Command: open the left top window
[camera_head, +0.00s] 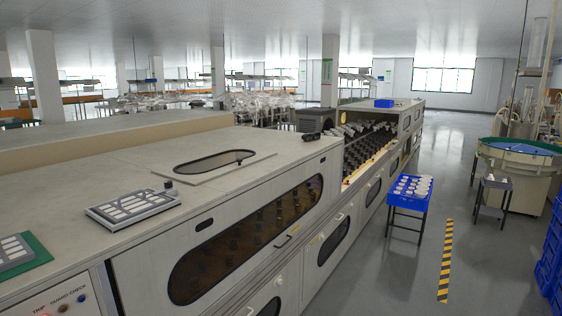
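A long beige machine runs from the lower left to the back right. On its front at the left is an upper window panel (246,238) with a long dark rounded pane, and it looks shut. Rows of dark holders show dimly through the pane. Neither of my grippers is in view.
Lower doors with oval panes (333,240) sit below. A blue table (408,194) with white items stands right of the machine. The grey floor beyond has a yellow-black stripe (446,262). A blue bin (384,103) and a grey tray (132,208) lie on the machine top.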

